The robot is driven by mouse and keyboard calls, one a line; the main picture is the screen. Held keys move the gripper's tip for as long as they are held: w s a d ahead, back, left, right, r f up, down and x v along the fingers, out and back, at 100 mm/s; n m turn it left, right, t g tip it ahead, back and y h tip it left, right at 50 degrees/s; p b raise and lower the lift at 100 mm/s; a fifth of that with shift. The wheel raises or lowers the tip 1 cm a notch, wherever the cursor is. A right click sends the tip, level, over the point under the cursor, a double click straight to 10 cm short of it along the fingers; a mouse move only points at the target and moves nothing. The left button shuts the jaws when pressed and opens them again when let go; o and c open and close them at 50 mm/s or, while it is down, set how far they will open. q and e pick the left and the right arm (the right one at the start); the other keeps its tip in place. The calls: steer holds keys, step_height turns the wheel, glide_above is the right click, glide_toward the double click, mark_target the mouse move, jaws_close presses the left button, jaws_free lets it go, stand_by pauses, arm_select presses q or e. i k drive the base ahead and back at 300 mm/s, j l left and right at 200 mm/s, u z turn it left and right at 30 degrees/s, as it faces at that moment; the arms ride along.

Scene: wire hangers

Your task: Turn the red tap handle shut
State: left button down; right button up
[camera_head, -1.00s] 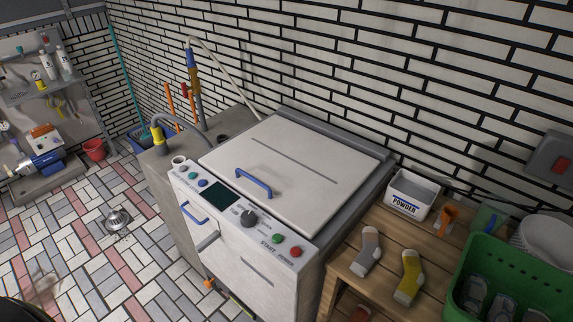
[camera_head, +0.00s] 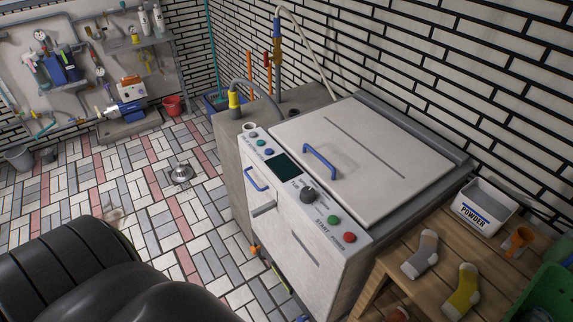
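A small red part (camera_head: 267,58), which looks like the red tap handle, is beside the blue and yellow fitting (camera_head: 277,45) on the upright pipe behind the washing machine. It is too small to tell how far it is turned. A grey hose (camera_head: 258,88) with a yellow collar runs near the pipe's base. Dark ridged links fill the lower left, likely of my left arm. Neither gripper is in the picture, so what they hold is hidden.
The white washing machine (camera_head: 350,150), its lid shut, stands between the wooden table (camera_head: 400,285) and the pipe. Socks and a powder box (camera_head: 484,204) are on the table. A red bucket (camera_head: 174,106) stands near the wall bench. The tiled floor (camera_head: 150,190) is mostly open; it has a drain (camera_head: 181,173).

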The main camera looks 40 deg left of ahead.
mark_target(267, 58)
steer(key=u, duration=1.3)
steer(key=i+j+u, duration=0.1)
steer(key=i+j, duration=0.15)
steer(key=j, duration=0.15)
steer(key=i+j, duration=0.3)
steer(key=j+u, duration=0.05)
